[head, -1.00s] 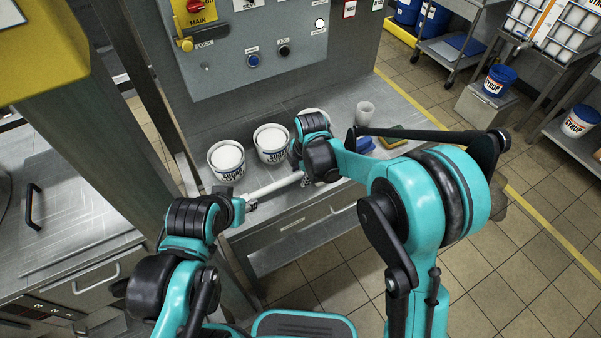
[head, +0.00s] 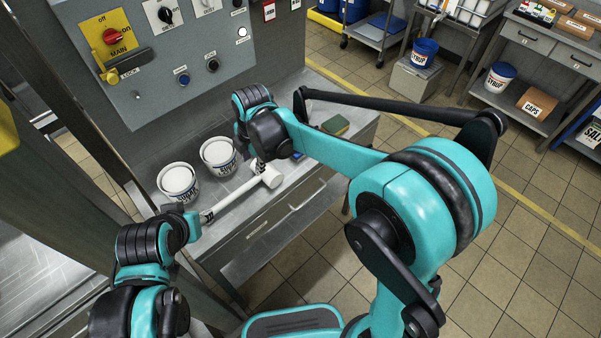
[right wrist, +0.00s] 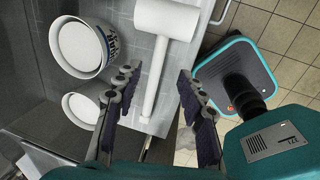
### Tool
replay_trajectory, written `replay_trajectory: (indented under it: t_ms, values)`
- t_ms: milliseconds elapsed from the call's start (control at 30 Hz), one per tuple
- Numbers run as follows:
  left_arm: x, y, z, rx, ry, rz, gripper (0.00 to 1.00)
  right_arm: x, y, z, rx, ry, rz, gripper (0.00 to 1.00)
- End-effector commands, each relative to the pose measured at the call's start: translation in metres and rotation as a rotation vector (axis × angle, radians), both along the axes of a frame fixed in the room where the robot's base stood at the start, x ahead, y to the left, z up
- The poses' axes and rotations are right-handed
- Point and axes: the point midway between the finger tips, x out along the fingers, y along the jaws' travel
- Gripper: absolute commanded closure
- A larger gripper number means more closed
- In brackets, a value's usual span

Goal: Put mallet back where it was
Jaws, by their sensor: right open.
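The white mallet (head: 272,176) shows in the head view over the front part of the steel counter, its handle slanting down left. I cannot tell whether it rests there or is held above. My left gripper (head: 205,216) is at the handle's lower left end; its fingers are too small to read. My right gripper (head: 259,164) is at the mallet's head, with its fingers mostly hidden by the arm. In the right wrist view, my right gripper (right wrist: 158,80) is open, and the mallet handle (right wrist: 153,82) appears between its fingers, apart from both. The mallet head is at the top.
Two white tubs (head: 178,182) (head: 219,155) stand on the counter (head: 305,172) behind the mallet. A grey control panel (head: 160,50) with a red knob rises behind. A green-and-brown sponge (head: 336,125) lies farther right.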

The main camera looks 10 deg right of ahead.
Motion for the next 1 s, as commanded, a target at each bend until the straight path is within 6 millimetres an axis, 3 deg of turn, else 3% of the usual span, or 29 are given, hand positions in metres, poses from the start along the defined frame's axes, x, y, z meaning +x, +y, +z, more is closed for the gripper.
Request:
replay_trajectory:
  t_ms: [133, 233, 400, 533, 800, 1000]
  values:
    - [0.0, 0.0, 0.0, 0.0, 0.0, 0.0, 0.6, -0.005, -0.011, 0.007, 0.013, -0.007, -0.071, 0.6]
    - [0.0, 0.0, 0.0, 0.0, 0.0, 0.0, 0.6, -0.015, -0.035, 0.023, 0.049, -0.023, -0.237, 0.6]
    - [0.0, 0.0, 0.0, 0.0, 0.0, 0.0, 0.6, -0.051, -0.092, 0.054, 0.167, -0.067, -0.685, 0.6]
    - [0.0, 0.0, 0.0, 0.0, 0.0, 0.0, 0.6, -0.083, -0.132, 0.067, 0.285, -0.098, -1.039, 0.6]
    - [0.0, 0.0, 0.0, 0.0, 0.0, 0.0, 0.6, -0.15, -0.195, 0.064, 0.58, -0.141, -1.698, 0.6]
    - [0.0, 0.0, 0.0, 0.0, 0.0, 0.0, 0.6, -0.174, -0.215, 0.053, 0.734, -0.147, -1.96, 0.6]
